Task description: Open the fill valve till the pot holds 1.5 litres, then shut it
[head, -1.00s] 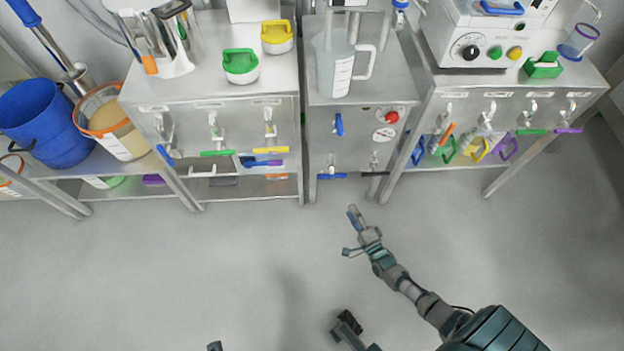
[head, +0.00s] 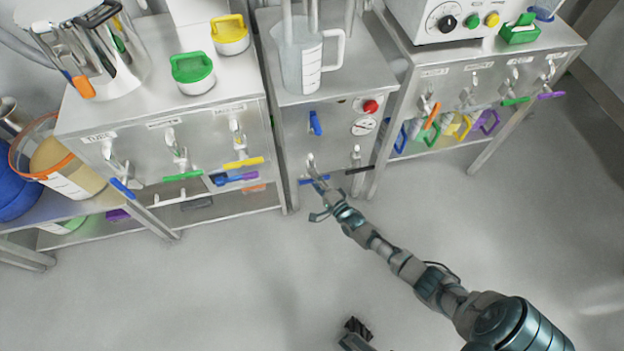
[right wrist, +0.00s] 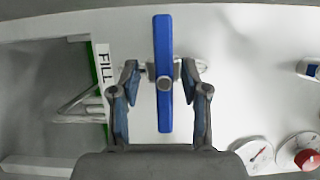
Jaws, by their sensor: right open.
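The fill valve's blue lever (head: 306,181) is low on the front of the middle steel cabinet and lies crosswise. In the right wrist view the blue lever (right wrist: 164,100) runs between my fingers, beside a label reading FILL (right wrist: 103,65). My right gripper (head: 322,187) is open at the lever. In the right wrist view my gripper (right wrist: 160,68) has one finger on each side of the lever, with gaps showing. A grey translucent pot (head: 297,62) with a handle and a marked scale stands on the cabinet top. I cannot read its level.
A black lever (head: 359,171) sits close right of the blue one. Another blue handle (head: 316,123), a red button (head: 370,107) and a gauge (head: 363,126) are above. Cabinets with coloured levers flank both sides. The floor in front is clear.

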